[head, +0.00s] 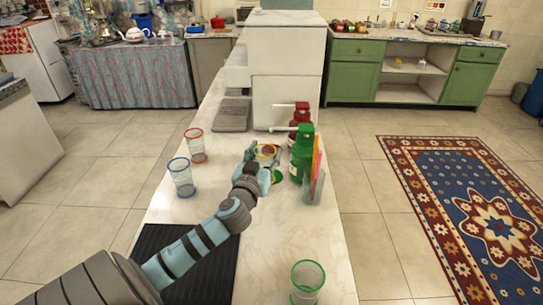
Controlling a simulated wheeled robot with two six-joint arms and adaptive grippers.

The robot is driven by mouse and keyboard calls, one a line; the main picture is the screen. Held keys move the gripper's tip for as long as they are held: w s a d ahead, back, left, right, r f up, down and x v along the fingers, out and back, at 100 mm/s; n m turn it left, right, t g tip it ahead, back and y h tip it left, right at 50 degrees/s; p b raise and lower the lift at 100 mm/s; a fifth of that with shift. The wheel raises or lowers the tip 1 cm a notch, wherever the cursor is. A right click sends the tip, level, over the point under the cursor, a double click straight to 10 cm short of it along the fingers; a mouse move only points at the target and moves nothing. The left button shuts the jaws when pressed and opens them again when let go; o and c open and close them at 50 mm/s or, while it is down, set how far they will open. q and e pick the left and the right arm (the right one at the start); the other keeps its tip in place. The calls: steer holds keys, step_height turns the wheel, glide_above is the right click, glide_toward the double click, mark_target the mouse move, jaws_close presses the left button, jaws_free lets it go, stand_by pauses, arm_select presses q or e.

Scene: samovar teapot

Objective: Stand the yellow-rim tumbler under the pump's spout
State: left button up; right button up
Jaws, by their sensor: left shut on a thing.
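The yellow-rim tumbler (267,150) is in the middle of the white counter, partly hidden by my left gripper (263,163). The gripper is shut on it; only its rim and upper part show. A green pump bottle (301,158) stands just right of the tumbler, and a red pump bottle (302,116) stands behind it. A green disc (277,178) lies near the gripper. Whether the tumbler touches the counter is hidden. My right gripper is not in view.
A red-rim tumbler (196,147) and a blue-rim tumbler (181,178) stand at the counter's left edge. A green-rim tumbler (307,282) stands near the front. A clear holder with coloured sticks (314,186) stands right of the gripper. A black mat (207,275) lies front left.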

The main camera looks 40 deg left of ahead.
mark_target(268, 149)
arm_select(q)
steer(key=x, duration=0.5)
steer(key=shift+w+f, duration=0.1)
steer(key=shift+w, duration=0.1)
steer(key=shift+w+a+f, duration=0.1)
steer(key=shift+w+a, duration=0.1)
steer(key=shift+w, duration=0.1)
step_height(268, 149, down, 3)
steer(key=shift+s+f+b, duration=0.1)
steer(key=shift+b, duration=0.65)
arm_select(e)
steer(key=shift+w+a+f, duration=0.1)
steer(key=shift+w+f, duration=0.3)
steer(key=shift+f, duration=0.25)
arm_select(q)
steer(key=o, duration=1.1)
steer(key=shift+o, duration=0.4)
steer(key=v, duration=1.2)
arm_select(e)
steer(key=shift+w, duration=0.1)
